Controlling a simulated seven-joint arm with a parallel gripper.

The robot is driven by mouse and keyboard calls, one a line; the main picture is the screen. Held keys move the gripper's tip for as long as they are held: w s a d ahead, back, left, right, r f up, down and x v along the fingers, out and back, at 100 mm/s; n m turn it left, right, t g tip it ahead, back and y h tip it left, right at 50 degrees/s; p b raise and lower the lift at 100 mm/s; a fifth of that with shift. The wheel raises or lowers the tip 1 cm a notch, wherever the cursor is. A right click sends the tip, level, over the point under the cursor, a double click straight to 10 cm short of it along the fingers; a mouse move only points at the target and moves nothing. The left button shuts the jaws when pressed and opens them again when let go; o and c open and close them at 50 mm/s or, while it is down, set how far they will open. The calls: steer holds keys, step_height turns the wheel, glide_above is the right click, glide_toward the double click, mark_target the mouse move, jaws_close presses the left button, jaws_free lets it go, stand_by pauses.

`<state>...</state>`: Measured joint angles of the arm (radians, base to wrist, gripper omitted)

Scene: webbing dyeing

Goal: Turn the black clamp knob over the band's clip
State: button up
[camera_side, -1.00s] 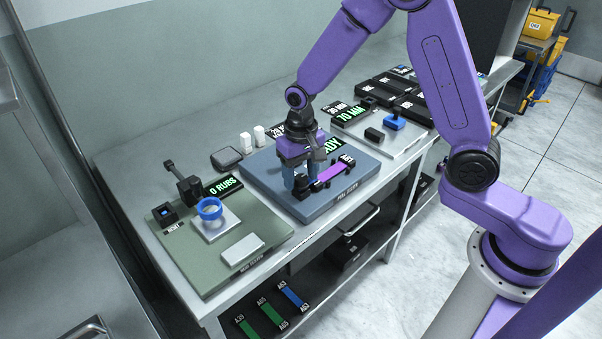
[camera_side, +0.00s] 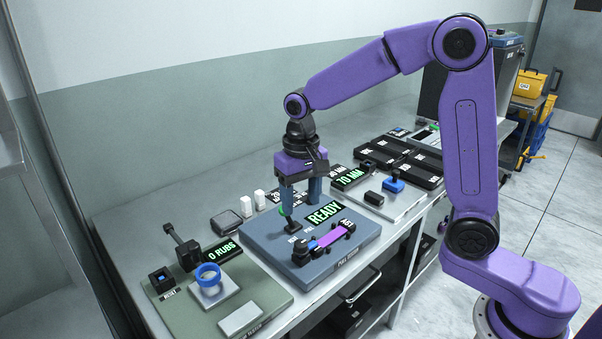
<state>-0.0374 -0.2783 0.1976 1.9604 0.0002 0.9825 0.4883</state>
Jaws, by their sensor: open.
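The purple band (camera_side: 330,238) lies on the blue-grey pull tester (camera_side: 262,241), tagged at its right end. Its left end, with a bit of blue, meets a black clamp knob (camera_side: 300,253). The clip itself is too small to make out clearly. My gripper (camera_side: 301,202) is open and empty, pointing down above the back of the tester, up and behind the clamp knob. Its left finger partly hides a green-tipped lever (camera_side: 291,224) on a black base. I cannot tell whether the finger touches it.
The tester's display (camera_side: 323,212) reads READY. A green rub tester (camera_side: 190,315) with a blue ring (camera_side: 208,274) stands at front left. A light plate with a blue-handled block (camera_side: 393,184) is to the right. Black trays (camera_side: 404,161) lie behind that.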

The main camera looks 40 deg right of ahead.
step_height(320, 180, up, 6)
steer(key=shift+f, duration=0.1)
stand_by(0.4)
steer(key=s+d+f+n, duration=0.2)
steer(key=s+n, duration=0.5)
steer(key=s, duration=0.7)
steer(key=s+d+f+n, duration=0.3)
steer(key=s+n, duration=0.4)
steer(key=s, duration=0.6)
steer(key=shift+s+f+n, duration=0.3)
steer(key=shift+s+f, duration=0.05)
steer(key=shift+f, duration=0.25)
